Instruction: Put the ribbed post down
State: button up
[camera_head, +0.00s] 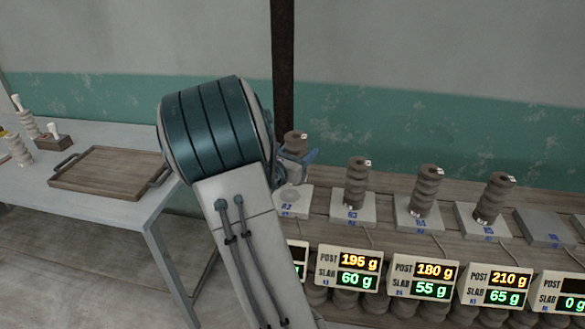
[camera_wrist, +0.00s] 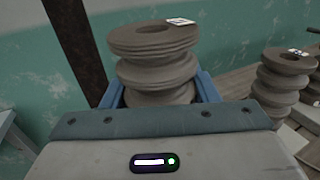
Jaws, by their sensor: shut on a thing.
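The ribbed post (camera_head: 295,141) is a brown-grey clay column with stacked ridges, a hollow top and a small white tag. My gripper (camera_head: 297,158) is shut on it and holds it upright, apparently above the pale slab marked R2 (camera_head: 291,203). A round mark shows on that slab. In the wrist view, the post (camera_wrist: 153,45) stands between the blue fingers of my gripper (camera_wrist: 157,92). Its lower end is hidden there by the gripper body. My arm covers part of the head view to the left of the post.
Slabs R3 (camera_head: 349,207), R4 (camera_head: 405,214) and R5 (camera_head: 470,220) each bear a similar ribbed post close to the right. The far-right slab (camera_head: 545,231) is bare. Weight displays (camera_head: 349,271) line the front. A wooden tray (camera_head: 108,172) lies on the left table.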

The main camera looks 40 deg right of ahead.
jog(key=shift+w+a+f, duration=0.3)
jog(key=shift+a+f, duration=0.1)
jog(key=shift+a, duration=0.35)
jog(key=shift+f, duration=2.05)
jog(key=shift+f, duration=0.1)
jog(key=shift+f, duration=0.15)
jog(key=o, duration=1.4)
